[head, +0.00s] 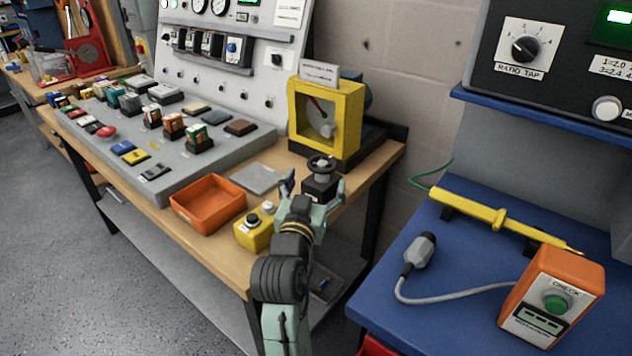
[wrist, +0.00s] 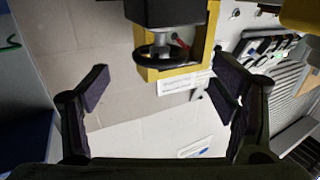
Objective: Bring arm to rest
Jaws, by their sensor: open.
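My gripper (head: 314,186) is at the end of my arm, over the right end of the wooden bench in the head view. Its fingers are spread apart and nothing is between them. In the wrist view my gripper (wrist: 165,95) also shows open and empty. A black handwheel on a black block (head: 320,176) stands just beyond the fingers. The handwheel (wrist: 160,54) shows at the top of the wrist view, apart from the fingers. A yellow-framed box (head: 325,115) with a clear front stands behind it.
An orange tray (head: 208,203) and a yellow button box (head: 254,232) sit left of my gripper. At right, a blue bench (head: 400,290) holds a yellow rod (head: 480,208), a grey plug (head: 420,250) and an orange check box (head: 552,297). A gap separates the benches.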

